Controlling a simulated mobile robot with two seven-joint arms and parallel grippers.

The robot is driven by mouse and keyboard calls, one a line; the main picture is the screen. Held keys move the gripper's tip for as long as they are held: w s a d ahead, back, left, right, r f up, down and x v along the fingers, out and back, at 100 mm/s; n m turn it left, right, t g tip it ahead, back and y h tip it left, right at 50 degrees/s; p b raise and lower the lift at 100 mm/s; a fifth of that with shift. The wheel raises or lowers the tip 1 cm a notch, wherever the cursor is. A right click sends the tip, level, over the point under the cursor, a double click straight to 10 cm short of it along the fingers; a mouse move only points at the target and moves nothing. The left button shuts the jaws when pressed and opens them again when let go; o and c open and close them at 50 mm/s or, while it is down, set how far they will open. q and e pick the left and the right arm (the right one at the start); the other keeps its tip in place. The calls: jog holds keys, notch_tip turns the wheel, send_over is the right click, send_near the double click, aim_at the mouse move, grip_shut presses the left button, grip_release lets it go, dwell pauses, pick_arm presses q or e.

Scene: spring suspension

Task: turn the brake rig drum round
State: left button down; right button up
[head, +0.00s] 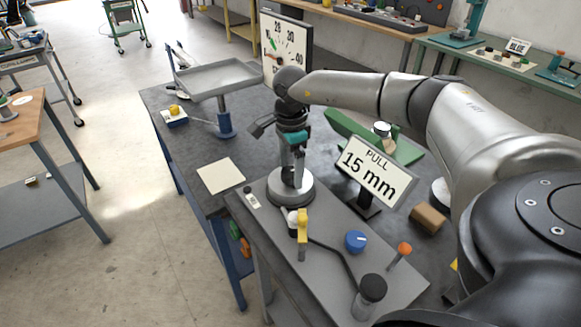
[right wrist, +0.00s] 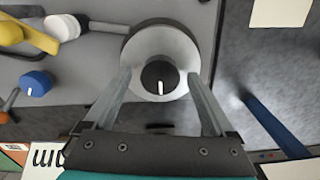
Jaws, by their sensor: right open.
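The brake rig drum (head: 290,190) is a round, light metal drum on the grey rig plate (head: 330,235). In the right wrist view the drum (right wrist: 150,42) shows from above, with a dark round hub (right wrist: 160,76) that carries a white mark. My right gripper (head: 292,170) points down over the drum. In the right wrist view its fingers (right wrist: 159,78) are apart, one on each side of the hub, with nothing held between them. I cannot tell whether the fingers touch the drum. My left gripper is not in view.
The rig plate also carries a yellow lever (head: 302,232), a blue knob (head: 355,240), an orange-topped pin (head: 404,249) and a dark-topped cylinder (head: 371,290). A "PULL 15 mm" sign (head: 370,174) stands close right of the drum. A pale square (head: 221,175) lies to the left.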

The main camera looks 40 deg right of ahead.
jog(key=c, duration=1.4)
jog(key=shift+o, duration=0.2)
jog(key=shift+m, duration=0.3)
jog(key=m+p, duration=0.2)
jog(key=m, duration=0.2)
jog(key=shift+r+p, duration=0.15)
jog(key=shift+p, duration=0.25)
jog(key=m+p, duration=0.2)
jog(key=m, duration=0.3)
jog(key=shift+m, duration=0.4)
jog(key=m+p, duration=0.3)
jog(key=m, duration=0.2)
jog(key=shift+w+m+p, duration=0.1)
jog(key=shift+m+p, duration=0.9)
jog(key=shift+m, duration=1.2)
jog(key=shift+d, duration=0.1)
